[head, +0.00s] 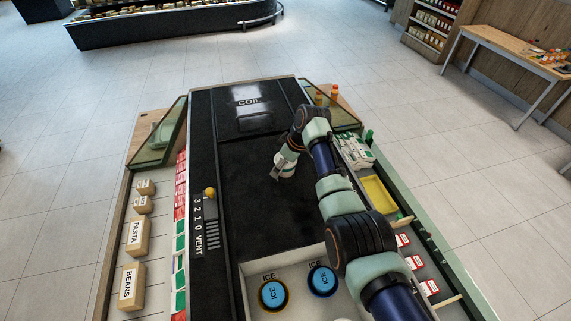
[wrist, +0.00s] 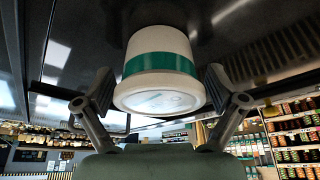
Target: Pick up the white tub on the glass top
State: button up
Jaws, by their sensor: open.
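The white tub (head: 287,170) with a green band stands on the black glass top (head: 275,222), near its middle. My gripper (head: 279,166) is low over the glass top, close against the tub and partly covering it. In the wrist view the tub (wrist: 160,65) fills the space between my two open fingers (wrist: 158,88), one finger on each side. A gap shows between each finger and the tub's wall. Whether either finger touches it cannot be told clearly.
Ice wells with two blue lids (head: 273,294) are at the front. Boxes marked PASTA (head: 137,237) and BEANS (head: 131,287) stand further left. A yellow tray (head: 379,195) and white-green packets (head: 357,152) are right.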

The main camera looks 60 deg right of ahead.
jog(key=c, duration=1.2)
notch_tip(320, 180, up, 20)
jog(key=shift+r+b, duration=0.1)
jog(key=shift+b, duration=0.3)
